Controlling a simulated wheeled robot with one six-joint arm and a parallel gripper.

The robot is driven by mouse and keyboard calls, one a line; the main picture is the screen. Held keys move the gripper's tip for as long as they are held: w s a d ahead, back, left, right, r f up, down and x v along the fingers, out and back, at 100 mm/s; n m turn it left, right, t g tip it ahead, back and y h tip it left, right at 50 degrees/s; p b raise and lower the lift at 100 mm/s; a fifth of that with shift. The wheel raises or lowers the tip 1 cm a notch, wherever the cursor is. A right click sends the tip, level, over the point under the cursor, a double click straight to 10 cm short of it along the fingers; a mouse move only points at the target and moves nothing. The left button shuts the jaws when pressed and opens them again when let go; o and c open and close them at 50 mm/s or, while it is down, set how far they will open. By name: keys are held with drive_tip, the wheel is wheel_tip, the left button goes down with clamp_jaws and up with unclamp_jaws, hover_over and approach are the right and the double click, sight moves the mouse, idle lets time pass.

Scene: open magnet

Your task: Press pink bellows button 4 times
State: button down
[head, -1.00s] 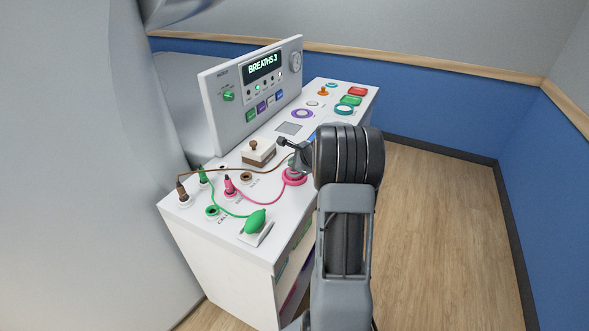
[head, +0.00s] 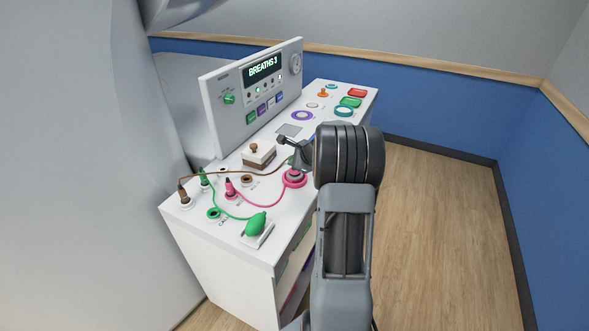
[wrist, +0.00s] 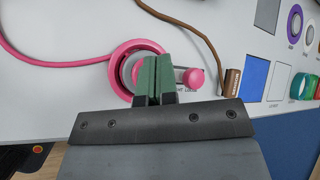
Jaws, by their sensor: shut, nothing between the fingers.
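The gripper's green-padded fingers are together and empty, over the button's right part. Whether the tips touch the button or hover just above it I cannot tell. The console's display (head: 263,68) reads "BREATHS 3". A pink cable runs from the button to a pink plug (head: 231,187).
A brown cable and a brown block with a knob (head: 259,154) lie close to the gripper. A green bulb (head: 257,223) sits at the console's near end. Purple and teal rings and red and green buttons are farther back. Open floor lies to the right.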

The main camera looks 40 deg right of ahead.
drive_tip(key=shift+r, duration=0.1)
wheel_tip(320, 180, up, 5)
drive_tip(key=p, duration=0.4)
idle(0.3)
drive_tip(key=shift+b, duration=0.4)
idle(2.0)
drive_tip(key=shift+w+r+b, duration=0.15)
drive_tip(key=shift+r+b, duration=0.05)
drive_tip(key=shift+b, duration=0.6)
drive_tip(key=shift+s+r+b, duration=0.2)
drive_tip(key=shift+r+b, duration=1.15)
drive_tip(key=shift+r, duration=0.3)
drive_tip(key=shift+f, duration=0.15)
wheel_tip(320, 180, down, 9)
drive_tip(key=b, duration=0.7)
drive_tip(key=shift+r+b, duration=0.2)
drive_tip(key=shift+b, duration=0.2)
drive_tip(key=shift+f, duration=0.15)
